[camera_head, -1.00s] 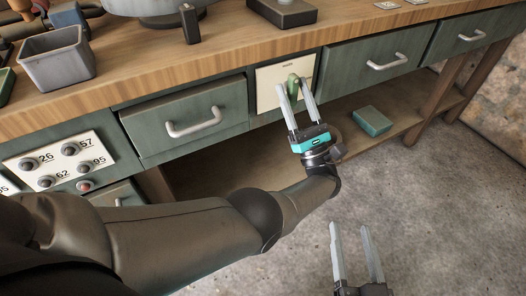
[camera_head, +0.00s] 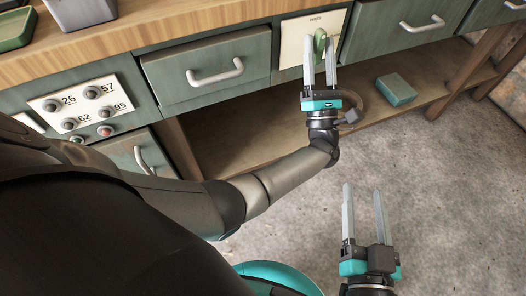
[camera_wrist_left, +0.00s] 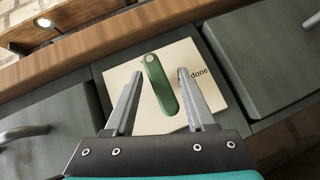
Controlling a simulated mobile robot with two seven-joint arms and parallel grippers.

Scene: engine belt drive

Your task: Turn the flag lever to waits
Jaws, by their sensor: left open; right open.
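The green flag lever (camera_head: 320,41) is mounted on a cream plate (camera_head: 292,46) on the bench front. In the left wrist view the lever (camera_wrist_left: 160,86) slants from a round pivot end at upper left down to the right. The word "done" is on the plate (camera_wrist_left: 205,88) to its right. A small word at the plate's top in the head view is hard to read. My left gripper (camera_head: 319,44) is open, its fingers on either side of the lever; I cannot tell if they touch it. My right gripper (camera_head: 363,190) is open and empty above the floor.
A drawer (camera_head: 205,65) is left of the plate and another (camera_head: 405,30) right of it. A panel with numbered knobs (camera_head: 85,105) is at the left. A green box (camera_head: 396,89) lies on the lower shelf (camera_head: 360,105). The floor at right is clear.

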